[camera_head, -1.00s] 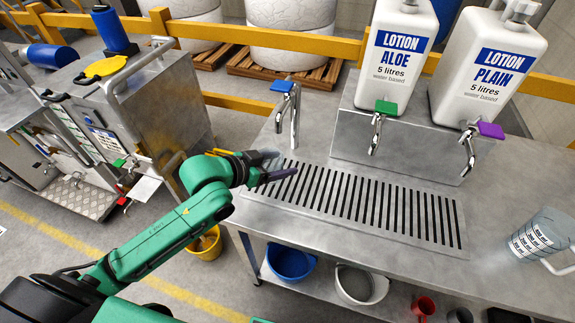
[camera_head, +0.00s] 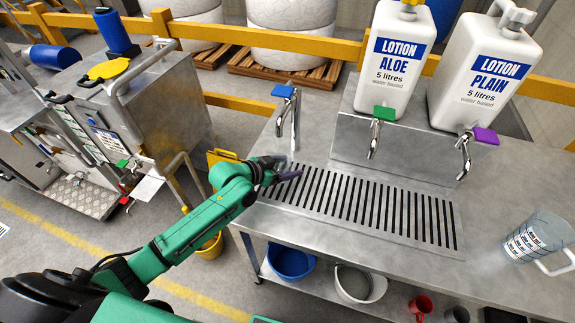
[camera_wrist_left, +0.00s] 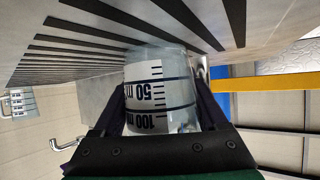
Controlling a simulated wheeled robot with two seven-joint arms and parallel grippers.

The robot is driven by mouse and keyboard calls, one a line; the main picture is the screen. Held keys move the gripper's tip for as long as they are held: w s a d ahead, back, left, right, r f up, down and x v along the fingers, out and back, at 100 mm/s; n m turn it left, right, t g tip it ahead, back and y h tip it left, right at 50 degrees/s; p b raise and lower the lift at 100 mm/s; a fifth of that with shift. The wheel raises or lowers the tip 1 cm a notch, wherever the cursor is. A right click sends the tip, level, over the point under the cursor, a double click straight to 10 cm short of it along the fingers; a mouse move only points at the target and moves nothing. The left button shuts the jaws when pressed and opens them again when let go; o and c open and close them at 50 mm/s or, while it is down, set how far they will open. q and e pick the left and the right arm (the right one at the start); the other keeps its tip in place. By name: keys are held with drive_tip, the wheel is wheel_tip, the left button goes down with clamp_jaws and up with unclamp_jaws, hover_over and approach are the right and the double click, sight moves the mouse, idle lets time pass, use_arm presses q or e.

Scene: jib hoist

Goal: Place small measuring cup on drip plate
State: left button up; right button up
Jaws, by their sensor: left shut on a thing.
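The small measuring cup (camera_wrist_left: 160,92) is clear, with 50 and 100 ml marks, and sits between the fingers of my left gripper in the left wrist view. My left gripper (camera_head: 281,173) is shut on it at the left end of the drip plate (camera_head: 455,243). The slotted plate also shows in the left wrist view (camera_wrist_left: 85,42), right beside the cup. In the head view the cup is mostly hidden by the gripper. I cannot tell whether the cup touches the plate. My right gripper is not in view.
A blue-handled tap (camera_head: 284,92) stands just behind the gripper. Aloe (camera_head: 396,60) and plain (camera_head: 485,75) lotion bottles with taps stand behind the plate. A large measuring jug (camera_head: 537,236) stands at the right. Most of the plate is clear.

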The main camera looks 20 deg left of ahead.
use_arm(q)
drive_tip(key=o, duration=1.3)
drive_tip(key=shift+s+a+r, duration=0.1)
drive_tip(key=shift+r, duration=0.05)
drive_tip(key=v, duration=1.1)
drive_tip(key=shift+s+a+r, duration=0.2)
drive_tip(key=shift+s, duration=0.1)
